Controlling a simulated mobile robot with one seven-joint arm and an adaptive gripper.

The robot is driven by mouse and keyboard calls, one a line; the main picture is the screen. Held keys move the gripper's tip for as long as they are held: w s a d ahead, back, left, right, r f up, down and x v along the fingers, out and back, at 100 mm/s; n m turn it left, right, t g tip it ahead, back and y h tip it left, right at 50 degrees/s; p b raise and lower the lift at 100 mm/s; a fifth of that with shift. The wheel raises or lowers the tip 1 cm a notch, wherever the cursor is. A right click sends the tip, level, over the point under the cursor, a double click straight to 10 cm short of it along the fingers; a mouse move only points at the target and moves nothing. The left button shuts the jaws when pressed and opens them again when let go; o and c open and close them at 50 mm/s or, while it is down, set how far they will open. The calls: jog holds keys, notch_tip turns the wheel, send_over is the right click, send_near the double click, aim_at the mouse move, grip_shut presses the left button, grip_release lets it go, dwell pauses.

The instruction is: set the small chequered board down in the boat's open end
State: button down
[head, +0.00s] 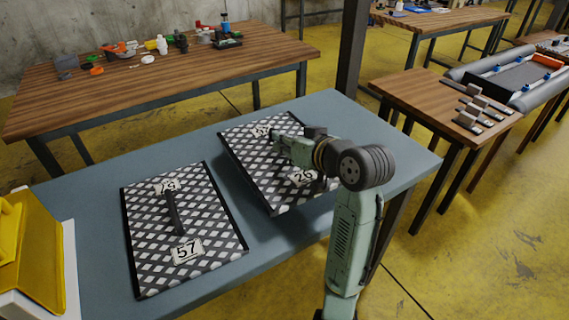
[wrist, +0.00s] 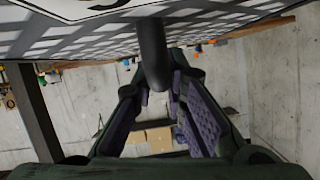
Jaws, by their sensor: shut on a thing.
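My gripper (head: 300,150) is shut on the dark handle (wrist: 152,60) of the right chequered board (head: 285,195). This board has white number plates, one reading 26, and my arm hides part of it. Whether it touches the table or hangs just above it, I cannot tell. In the wrist view, the chequered face (wrist: 90,42) fills the top and the handle stands between the fingers. A second chequered board (head: 140,240), with a plate reading 57 and a dark handle, lies flat to the left. The grey inflatable boat (head: 540,98) is at the far right, with a dark floor between its tubes.
The blue-grey table (head: 100,180) carries both boards; a yellow object (head: 35,255) stands at its left end. A wooden table (head: 425,85) with small blocks (head: 468,117) lies before the boat. A cluttered wooden table (head: 200,75) and dark post (head: 352,50) stand behind. Yellow floor separates the tables.

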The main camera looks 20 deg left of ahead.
aim_at(286, 162)
jog(key=shift+f+p, duration=0.45)
jog(key=shift+f, duration=2.35)
jog(key=shift+f, duration=0.15)
jog(key=c, duration=1.6)
grip_release()
jog(key=shift+f, duration=0.1)
